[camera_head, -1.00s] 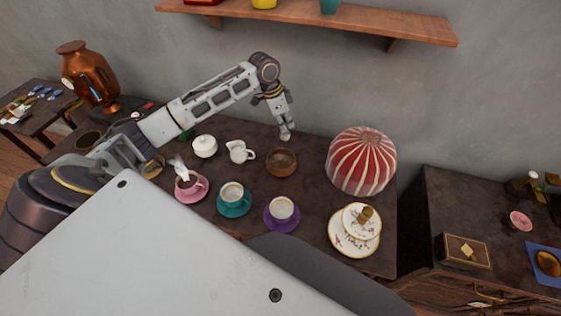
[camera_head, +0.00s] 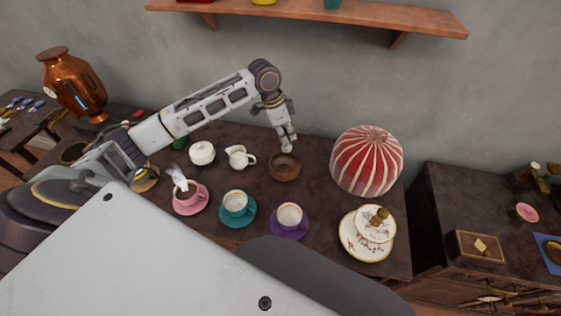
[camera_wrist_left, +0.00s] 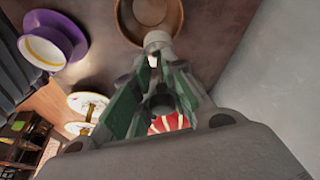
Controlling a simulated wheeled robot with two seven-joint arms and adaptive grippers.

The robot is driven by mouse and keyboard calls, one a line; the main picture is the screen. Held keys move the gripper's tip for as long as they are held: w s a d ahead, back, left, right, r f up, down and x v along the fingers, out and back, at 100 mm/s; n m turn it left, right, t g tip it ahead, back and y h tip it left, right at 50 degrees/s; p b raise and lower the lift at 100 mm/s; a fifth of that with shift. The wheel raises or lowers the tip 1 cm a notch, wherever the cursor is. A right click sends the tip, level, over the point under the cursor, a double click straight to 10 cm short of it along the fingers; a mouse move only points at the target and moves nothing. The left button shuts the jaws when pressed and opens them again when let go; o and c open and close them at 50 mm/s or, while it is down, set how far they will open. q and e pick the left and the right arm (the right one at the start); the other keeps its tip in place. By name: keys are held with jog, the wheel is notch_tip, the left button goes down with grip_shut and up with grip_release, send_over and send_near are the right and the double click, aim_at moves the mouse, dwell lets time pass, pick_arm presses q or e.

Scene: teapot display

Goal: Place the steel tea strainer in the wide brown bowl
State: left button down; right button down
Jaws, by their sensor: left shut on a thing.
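The wide brown bowl (camera_head: 284,177) stands on the dark table, right of the white cream jug. My left gripper (camera_head: 286,138) is just behind and above the bowl, pointing down. In the left wrist view its fingers (camera_wrist_left: 157,75) are shut on a small pale grey thing, which I take for the steel tea strainer (camera_wrist_left: 157,40). The thing's end overlaps the bowl's near rim in that view. I cannot tell whether it touches the bowl. My right gripper is not in view.
A white lidded pot (camera_head: 202,153) and cream jug (camera_head: 240,157) stand left of the bowl. Pink, teal and purple cups (camera_head: 290,215) are in front. A red striped dome (camera_head: 366,162) is at the right, with gold-trimmed plates (camera_head: 362,248) before it.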

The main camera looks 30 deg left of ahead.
aim_at(285, 151)
pick_arm(q)
jog(key=shift+s+a+f, duration=0.1)
jog(key=shift+s+a, duration=0.1)
jog(key=shift+s, duration=0.35)
jog(key=shift+f, duration=2.5)
jog(key=shift+f, duration=0.1)
jog(key=shift+f, duration=2.4)
jog(key=shift+f, duration=0.1)
jog(key=c, duration=1.3)
grip_release()
jog(key=shift+c, duration=0.2)
